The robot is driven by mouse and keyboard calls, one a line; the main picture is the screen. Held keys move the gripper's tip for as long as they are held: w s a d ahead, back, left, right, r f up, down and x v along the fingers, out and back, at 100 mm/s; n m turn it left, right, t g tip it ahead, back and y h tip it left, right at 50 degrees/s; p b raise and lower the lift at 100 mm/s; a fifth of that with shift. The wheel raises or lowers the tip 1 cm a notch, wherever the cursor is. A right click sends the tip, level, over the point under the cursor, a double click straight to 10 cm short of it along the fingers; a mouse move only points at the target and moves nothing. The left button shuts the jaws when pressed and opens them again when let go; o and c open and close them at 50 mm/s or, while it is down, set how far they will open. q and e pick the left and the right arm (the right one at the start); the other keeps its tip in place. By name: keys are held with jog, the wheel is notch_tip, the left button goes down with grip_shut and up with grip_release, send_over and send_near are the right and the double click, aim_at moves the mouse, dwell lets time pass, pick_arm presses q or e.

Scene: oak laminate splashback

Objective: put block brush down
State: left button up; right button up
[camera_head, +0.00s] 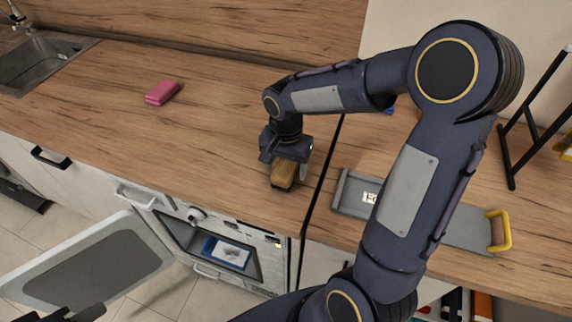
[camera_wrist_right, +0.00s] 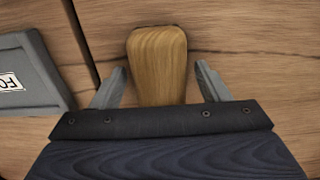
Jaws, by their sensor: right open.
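The block brush (camera_head: 283,175) shows as a brown wooden block on the oak counter, near its front edge and just left of the dark seam. In the right wrist view its wooden top (camera_wrist_right: 157,55) lies between the two grey fingers, with a gap on each side. My right gripper (camera_head: 287,170) is open, pointing down over the brush, its fingers (camera_wrist_right: 162,68) around it and apart from it. The underside of the brush is hidden. Dark parts of my left gripper (camera_head: 70,314) show at the bottom left edge, mostly cut off.
A pink sponge (camera_head: 161,92) lies on the counter to the left, with clear wood around it. A grey tray with a yellow handle (camera_head: 501,231) lies right of the seam, partly behind my arm. Below, an appliance door (camera_head: 70,285) hangs open. A sink (camera_head: 40,62) is at far left.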

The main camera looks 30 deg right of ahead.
aim_at(286, 164)
jog(key=shift+r, duration=0.1)
notch_tip(286, 164, up, 12)
jog(key=s+a+f+n+t+y, duration=0.1)
jog(key=s+n, duration=0.3)
jog(key=s, duration=0.4)
jog(key=s+a+f+n+t+y, duration=0.1)
jog(key=s+a+n+t+y, duration=0.1)
jog(key=s, duration=0.7)
jog(key=shift+a+f+n+t+y, duration=0.4)
jog(key=shift+a+n+t, duration=0.15)
jog(key=shift+n+t, duration=0.7)
